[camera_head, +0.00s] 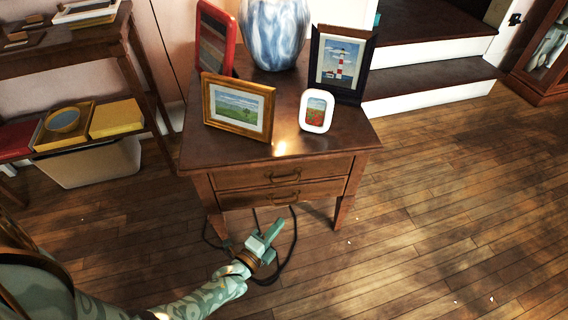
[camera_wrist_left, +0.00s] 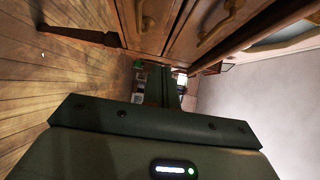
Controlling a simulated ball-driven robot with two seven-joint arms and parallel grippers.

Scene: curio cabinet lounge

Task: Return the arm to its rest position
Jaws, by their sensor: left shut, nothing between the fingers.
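My left arm comes in from the lower left in the head view. Its green gripper (camera_head: 272,233) is shut and empty, low in front of the wooden side table (camera_head: 205,165). In the left wrist view the shut fingers (camera_wrist_left: 167,90) point along the front of the table, with the drawer fronts (camera_wrist_left: 195,45) and a table leg close by. From these frames I cannot tell whether the gripper touches the table. My right gripper is not in view.
On the side table stand a blue-white vase (camera_head: 273,35), a gold frame (camera_head: 238,106), a white frame (camera_head: 316,111), a lighthouse picture (camera_head: 340,62) and a red frame (camera_head: 215,40). A black cable (camera_head: 290,250) lies on the floor. Open floor (camera_head: 430,200) lies to the right, below the steps (camera_head: 430,80).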

